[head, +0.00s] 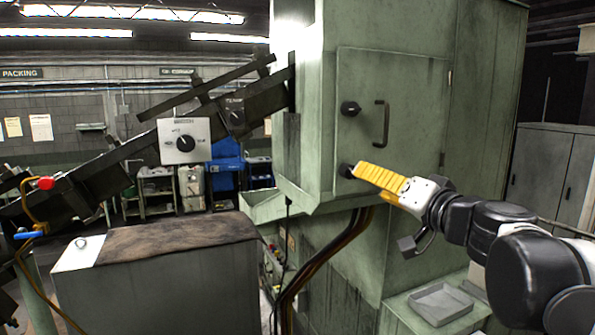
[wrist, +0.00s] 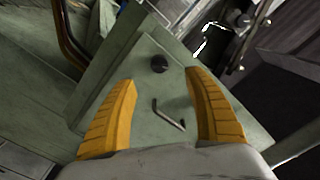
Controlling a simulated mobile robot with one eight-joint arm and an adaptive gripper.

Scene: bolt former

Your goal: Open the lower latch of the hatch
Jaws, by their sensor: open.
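The pale green hatch (head: 415,90) is on the front of the machine and looks shut. Its dark round lower latch (head: 345,170) is partly hidden by my gripper (head: 356,170), which reaches in from the right. In the wrist view the lower latch (wrist: 159,63) shows between and slightly beyond the yellow fingertips of my gripper (wrist: 161,75). The gripper is open and empty, with one finger on each side of the latch in the picture. I cannot tell whether either finger touches it. The upper latch (head: 350,108) is above, with its pointer turned right.
A bar handle (head: 381,123) stands out from the hatch above my gripper; it also shows in the wrist view (wrist: 166,116). Cables (head: 320,262) hang below the hatch. A grey tray (head: 440,303) lies on a ledge below my arm.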

